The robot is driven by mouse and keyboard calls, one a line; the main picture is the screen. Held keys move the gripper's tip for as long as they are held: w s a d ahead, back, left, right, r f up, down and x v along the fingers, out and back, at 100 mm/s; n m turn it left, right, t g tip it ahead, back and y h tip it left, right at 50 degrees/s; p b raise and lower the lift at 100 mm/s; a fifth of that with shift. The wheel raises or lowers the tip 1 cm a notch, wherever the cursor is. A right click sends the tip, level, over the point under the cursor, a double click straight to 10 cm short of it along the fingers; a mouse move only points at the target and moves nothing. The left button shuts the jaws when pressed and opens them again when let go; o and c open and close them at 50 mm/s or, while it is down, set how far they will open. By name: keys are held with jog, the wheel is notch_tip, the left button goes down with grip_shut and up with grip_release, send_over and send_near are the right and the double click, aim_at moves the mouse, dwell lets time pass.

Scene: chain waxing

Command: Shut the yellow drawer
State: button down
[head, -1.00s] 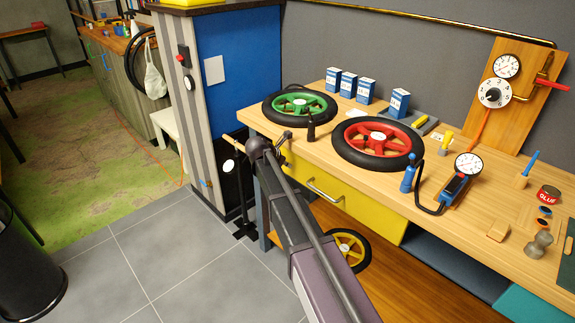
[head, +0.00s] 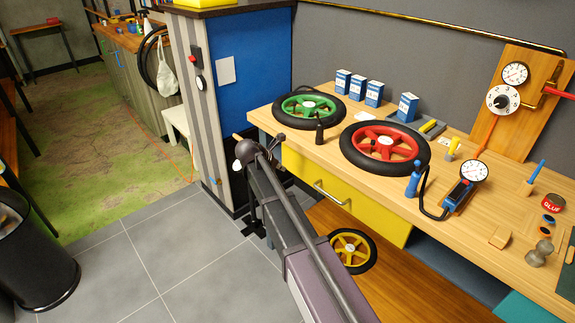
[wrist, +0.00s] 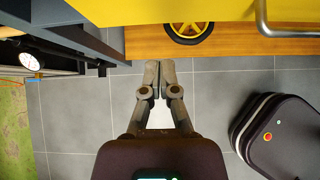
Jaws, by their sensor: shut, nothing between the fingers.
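The yellow drawer (head: 365,208) is under the workbench top, with a metal bar handle (head: 330,194) on its front. Its front stands forward of the blue-grey front to its right; how far it is out I cannot tell. My arm crosses in front of its left part in the head view. In the wrist view the drawer's yellow surface (wrist: 110,10) fills part of the top edge, with the handle (wrist: 262,18) at top right. My gripper (wrist: 160,66) is shut and empty, below the yellow surface in that picture and apart from the handle. Its fingertips are not clear in the head view.
The workbench top (head: 345,157) carries a green wheel (head: 306,105), a red wheel (head: 385,146) and a pump gauge (head: 474,169). A yellow wheel (head: 352,250) lies on the lower shelf. A black bin (head: 35,260) stands left. The grey floor (head: 150,250) between is clear.

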jog(key=shift+p+v, duration=1.75)
jog(key=shift+v, duration=1.15)
jog(key=s+d+m+g+y+p, duration=0.2)
jog(key=s+d+m, duration=0.3)
jog(key=s+m, duration=0.3)
jog(key=s+d+r+m+g+y+p, duration=0.1)
jog(key=s+d+m+y+p, duration=0.1)
jog(key=s+d+m, duration=0.4)
jog(key=s+d+r+m+g+y+p, duration=0.1)
jog(key=s+d+m, duration=0.4)
jog(key=s+m, duration=0.6)
jog(key=s+g+y+p, duration=0.1)
jog(key=y+p, duration=0.1)
jog(key=shift+s+d+m+g+p, duration=0.25)
jog(key=shift+s+m+g+p, duration=0.05)
jog(key=shift+r, duration=0.15)
